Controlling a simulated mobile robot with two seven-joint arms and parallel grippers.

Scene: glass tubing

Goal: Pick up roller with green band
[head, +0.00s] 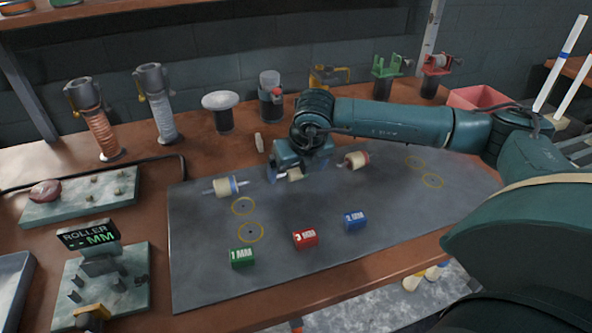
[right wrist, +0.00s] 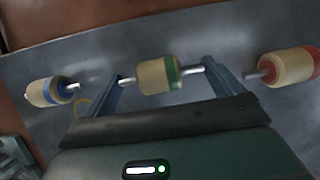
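The roller with the green band (right wrist: 160,76) is cream with a metal axle and lies on the grey mat (head: 205,275). In the head view the roller (head: 294,175) is partly hidden by my right gripper (head: 300,170). The right gripper is low over the mat, pointing down. In the right wrist view its two fingers (right wrist: 162,80) stand wide apart, one near each axle end, with the roller between them. I cannot tell whether they touch the axle. My left gripper is not in view.
A blue-banded roller (head: 226,186) lies to the left and a red-banded roller (head: 355,160) to the right. Green (head: 242,257), red (head: 305,238) and blue (head: 355,220) marker blocks stand along the mat's front. A roller display (head: 88,235) stands at left.

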